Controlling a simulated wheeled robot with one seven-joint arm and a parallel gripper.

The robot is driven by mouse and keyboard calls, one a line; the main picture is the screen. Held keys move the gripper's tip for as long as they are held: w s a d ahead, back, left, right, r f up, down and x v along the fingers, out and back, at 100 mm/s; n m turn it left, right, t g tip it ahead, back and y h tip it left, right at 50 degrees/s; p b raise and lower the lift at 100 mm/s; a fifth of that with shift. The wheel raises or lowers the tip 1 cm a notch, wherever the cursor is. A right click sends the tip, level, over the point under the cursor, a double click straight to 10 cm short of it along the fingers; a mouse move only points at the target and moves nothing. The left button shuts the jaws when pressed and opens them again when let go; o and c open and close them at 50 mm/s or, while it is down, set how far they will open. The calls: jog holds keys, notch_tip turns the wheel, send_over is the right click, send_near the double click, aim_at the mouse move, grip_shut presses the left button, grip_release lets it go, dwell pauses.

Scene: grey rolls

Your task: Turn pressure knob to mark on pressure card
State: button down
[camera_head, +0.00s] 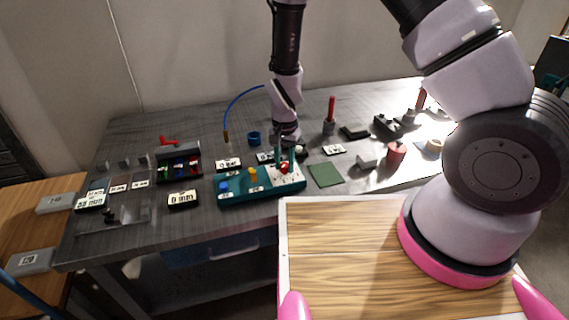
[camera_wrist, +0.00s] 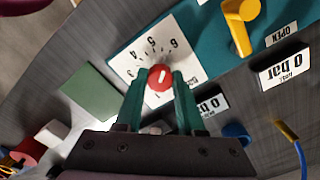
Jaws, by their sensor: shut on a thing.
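The red pressure knob (camera_wrist: 160,77) sits on a white dial face with numbers (camera_wrist: 132,61), at one end of the teal panel (camera_head: 235,198). Its white pointer mark shows on the knob's face. My gripper (camera_wrist: 158,88) is shut on the knob, with a teal finger on either side of it. In the head view the knob (camera_head: 284,168) shows at the panel's right end, below my gripper. A black-framed card reading "0 bar" (camera_wrist: 285,66) lies beside the panel in the wrist view. A second card ending in "0 bar" (camera_wrist: 211,104) is partly hidden by a finger. I cannot tell which is the pressure card.
The panel also carries a yellow lever (camera_head: 253,173) and a blue knob (camera_head: 224,186). A green square (camera_head: 325,175) lies right of the panel. A red cylinder (camera_head: 396,152), a blue ring (camera_head: 254,138) and a blue hose (camera_head: 236,100) are nearby. Several labelled cards surround the panel.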

aim_at(284, 165)
jog(key=n, duration=0.6)
dwell(0.6)
jog(key=c, duration=0.5)
grip_release()
notch_tip(284, 165, up, 11)
jog(key=shift+f, duration=0.1)
